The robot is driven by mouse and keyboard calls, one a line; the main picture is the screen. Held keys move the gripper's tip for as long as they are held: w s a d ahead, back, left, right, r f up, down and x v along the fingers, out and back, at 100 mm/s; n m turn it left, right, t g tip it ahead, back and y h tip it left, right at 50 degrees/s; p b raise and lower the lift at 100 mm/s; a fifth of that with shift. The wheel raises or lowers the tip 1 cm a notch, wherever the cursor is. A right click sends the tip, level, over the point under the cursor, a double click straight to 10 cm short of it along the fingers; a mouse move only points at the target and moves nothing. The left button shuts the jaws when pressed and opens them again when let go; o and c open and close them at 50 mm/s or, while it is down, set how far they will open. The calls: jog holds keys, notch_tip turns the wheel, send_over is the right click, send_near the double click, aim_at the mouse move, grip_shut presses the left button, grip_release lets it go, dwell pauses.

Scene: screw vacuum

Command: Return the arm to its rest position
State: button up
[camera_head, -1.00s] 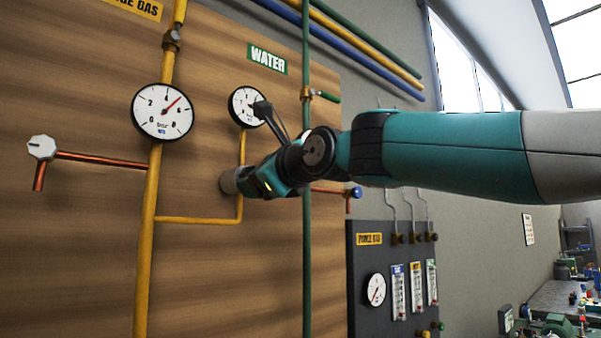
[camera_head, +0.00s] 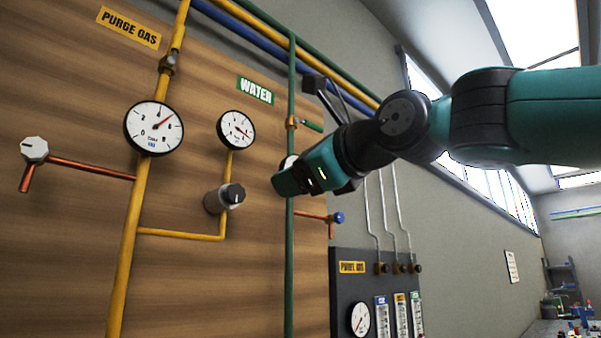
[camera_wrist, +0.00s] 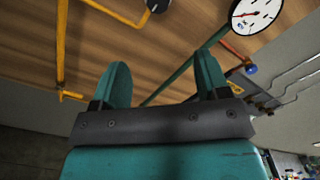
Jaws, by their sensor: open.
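My gripper (camera_head: 285,182) is at the end of my teal arm, in front of the green water pipe in the head view. In the wrist view its two teal fingers (camera_wrist: 160,85) stand wide apart with nothing between them. A grey regulator knob (camera_head: 224,198) sits on the yellow pipe, left of my gripper and apart from it. In the wrist view a dark knob (camera_wrist: 158,5) shows at the top edge.
A blue valve (camera_head: 338,218) lies just below my gripper. A dark flowmeter panel (camera_head: 345,292) stands lower right. The room to the right looks open.

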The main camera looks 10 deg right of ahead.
dwell(0.3)
jog(key=s+d+f+n+g+h, duration=0.1)
jog(key=s+f+n+g+h, duration=0.15)
jog(key=f+n, duration=0.65)
jog(key=s+d+f+n+g+h, duration=0.1)
jog(key=f+n+g, duration=0.3)
jog(key=f, duration=1.2)
jog(key=s+d+f+n+g+h, duration=0.1)
jog(key=s+d+f+n+g, duration=0.2)
jog(key=s+f+n, duration=0.4)
jog(key=s+d+f+n+g+h, duration=0.1)
jog(key=s+f+n+g, duration=0.4)
jog(key=s+f, duration=0.5)
notch_tip(320, 180, down, 4)
jog(key=d+n, duration=0.1)
jog(key=n, duration=0.1)
jog(key=shift+d+r+n, duration=0.15)
jog(key=shift+d+n, duration=0.25)
jog(key=shift+g, duration=0.25)
